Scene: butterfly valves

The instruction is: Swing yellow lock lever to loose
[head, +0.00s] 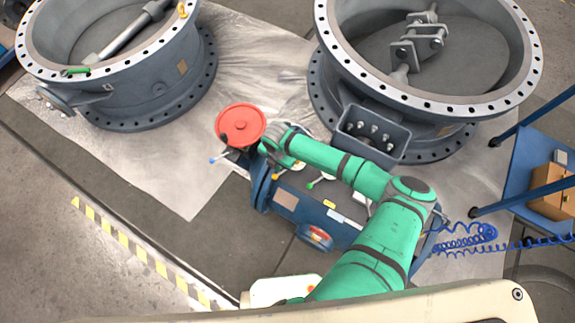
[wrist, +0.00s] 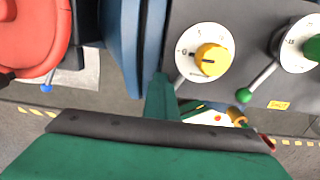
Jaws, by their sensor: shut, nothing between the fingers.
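The yellow lock lever shows in the head view as a yellow ball (head: 275,176) on the control box, just below the end of my arm. In the wrist view a yellow round hub (wrist: 213,58) sits on a white dial plate; its arm runs down and left, and its ball end is hidden behind my green arm part. My gripper (head: 268,147) is at the arm's end, between the red handwheel and the levers. It is shut and empty; its fingertips are hard to make out, and I cannot tell whether it touches the lever.
A green-knobbed lever (wrist: 243,96) with its own dial stands right of the yellow one. A red handwheel (head: 240,124) and a blue-tipped lever (head: 212,160) are to the left. Large valve bodies (head: 130,80) stand behind. A blue coiled hose (head: 465,240) lies at right.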

